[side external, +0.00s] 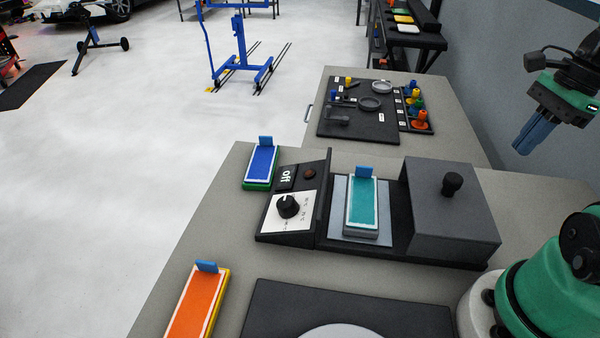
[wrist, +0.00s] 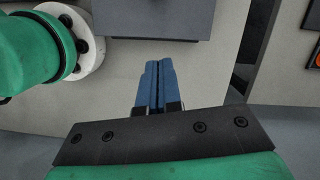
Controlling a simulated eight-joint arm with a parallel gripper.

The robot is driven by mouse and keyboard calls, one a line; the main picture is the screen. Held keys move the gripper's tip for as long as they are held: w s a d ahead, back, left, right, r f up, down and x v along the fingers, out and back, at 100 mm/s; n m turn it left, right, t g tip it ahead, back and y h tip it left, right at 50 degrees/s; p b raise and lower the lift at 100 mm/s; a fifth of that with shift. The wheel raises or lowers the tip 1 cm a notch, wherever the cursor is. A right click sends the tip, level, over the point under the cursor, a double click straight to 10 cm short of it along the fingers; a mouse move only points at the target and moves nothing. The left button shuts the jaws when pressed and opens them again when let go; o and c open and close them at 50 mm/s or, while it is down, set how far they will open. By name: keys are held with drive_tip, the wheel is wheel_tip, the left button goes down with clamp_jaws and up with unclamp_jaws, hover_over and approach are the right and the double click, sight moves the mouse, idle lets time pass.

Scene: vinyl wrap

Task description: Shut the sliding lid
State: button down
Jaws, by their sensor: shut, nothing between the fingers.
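The sliding lid (side external: 445,212) is a dark grey box-shaped cover with a black knob (side external: 452,184) on top. It sits at the right end of a black base, clear of the teal block (side external: 362,203) on a light plate to its left. Part of the grey lid also shows at the top of the wrist view (wrist: 165,18). My gripper (side external: 521,150) is up at the right, apart from the lid. Its blue fingers (wrist: 157,65) are together with nothing between them.
A control panel (side external: 294,204) with a dial and an "Off" display stands left of the plate. A blue block (side external: 261,165) and an orange block (side external: 197,303) lie on the table's left side. A black board (side external: 358,112) with small parts lies behind.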

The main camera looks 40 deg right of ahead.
sight(460, 192)
drive_tip(key=x, duration=0.5)
drive_tip(key=shift+w+f, duration=0.1)
drive_tip(key=shift+f, duration=0.1)
drive_tip(key=a, duration=0.1)
drive_tip(key=w, duration=0.1)
drive_tip(key=a, duration=0.1)
drive_tip(key=shift+w+a+f, duration=0.25)
drive_tip(key=shift+a, duration=0.05)
drive_tip(key=shift+w+a, duration=0.3)
drive_tip(key=shift+a, duration=0.2)
drive_tip(key=w+a, duration=0.9)
drive_tip(key=shift+w+a, duration=0.35)
drive_tip(key=shift+a, duration=0.05)
